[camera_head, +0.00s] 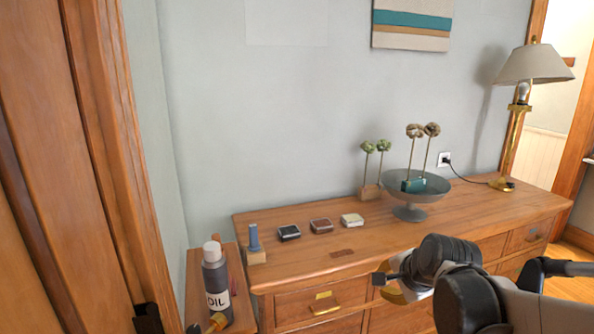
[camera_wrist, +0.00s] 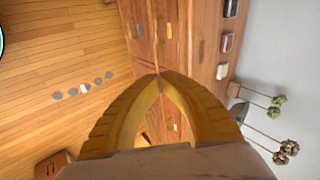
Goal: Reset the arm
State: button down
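My arm enters the head view at the lower right, in front of the wooden dresser (camera_head: 375,247). My gripper (camera_head: 388,294) shows there only in part, as a bit of yellow close to the drawer fronts. In the wrist view, the two yellow fingers of my gripper (camera_wrist: 160,77) curve together and meet at their tips, with nothing between them. The dresser (camera_wrist: 190,50) stands beyond the fingers, turned sideways in that view. I cannot tell how far the gripper is from the drawers.
On the dresser are a grey bowl (camera_head: 430,191), a lamp (camera_head: 533,66), small boxes (camera_head: 321,225) and a blue item (camera_head: 254,237). An oil bottle (camera_head: 216,282) stands on a side cabinet at left. The wrist view shows open wooden floor (camera_wrist: 60,60) with several small discs (camera_wrist: 85,88).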

jog(key=s+a+n+h, duration=0.1)
jog(key=s+n, duration=1.2)
jog(key=s, duration=0.7)
jog(key=shift+r+n+g, duration=0.3)
jog(key=shift+r+n, duration=0.05)
jog(key=shift+n, duration=0.05)
jog(key=shift+s, duration=0.1)
